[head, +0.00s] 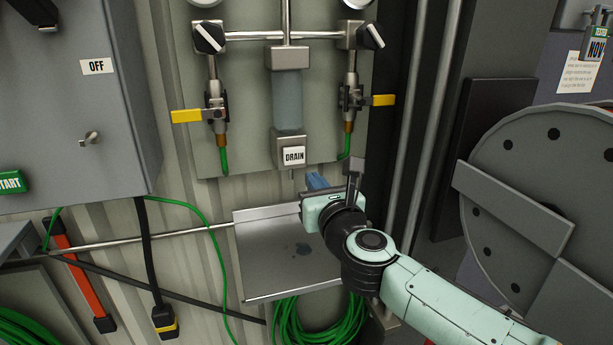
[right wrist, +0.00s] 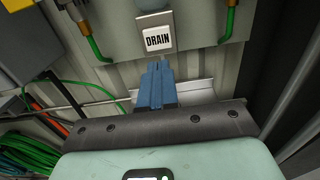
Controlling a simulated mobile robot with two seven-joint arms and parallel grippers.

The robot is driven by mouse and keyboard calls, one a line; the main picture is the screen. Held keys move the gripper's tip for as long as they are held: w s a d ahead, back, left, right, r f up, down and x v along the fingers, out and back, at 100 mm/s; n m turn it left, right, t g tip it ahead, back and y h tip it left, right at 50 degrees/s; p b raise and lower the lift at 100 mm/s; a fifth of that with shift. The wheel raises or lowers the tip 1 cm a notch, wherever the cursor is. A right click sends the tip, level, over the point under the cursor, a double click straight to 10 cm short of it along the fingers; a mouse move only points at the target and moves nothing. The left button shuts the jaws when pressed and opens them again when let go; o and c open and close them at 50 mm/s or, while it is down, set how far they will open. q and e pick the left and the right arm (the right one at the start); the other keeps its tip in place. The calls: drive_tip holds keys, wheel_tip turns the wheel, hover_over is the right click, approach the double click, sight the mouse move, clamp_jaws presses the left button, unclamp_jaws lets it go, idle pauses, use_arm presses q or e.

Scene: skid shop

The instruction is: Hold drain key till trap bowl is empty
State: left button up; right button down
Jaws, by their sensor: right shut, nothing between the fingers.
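The trap bowl (head: 287,100) is a bluish-grey see-through cylinder on the wall panel; I cannot make out a liquid level in it. Under it is a metal block with a white key marked DRAIN (head: 294,156), which also shows in the right wrist view (right wrist: 157,39). A thin spout hangs below the block. My right gripper (head: 316,181) is shut and empty, its blue fingers below and slightly right of the DRAIN key in the head view. In the right wrist view the fingers (right wrist: 156,84) point toward the key, with a gap between. My left gripper is not in view.
A metal tray (head: 265,270) with a dark wet patch sits below the spout. Yellow-handled valves (head: 187,116) (head: 382,100) flank the bowl. Green hoses (head: 315,325) hang under the tray. A grey cabinet (head: 75,130) stands left, a large round flange (head: 550,200) right.

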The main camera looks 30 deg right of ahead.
drive_tip(key=v, duration=0.3)
drive_tip(key=shift+a+r, duration=0.1)
idle(1.5)
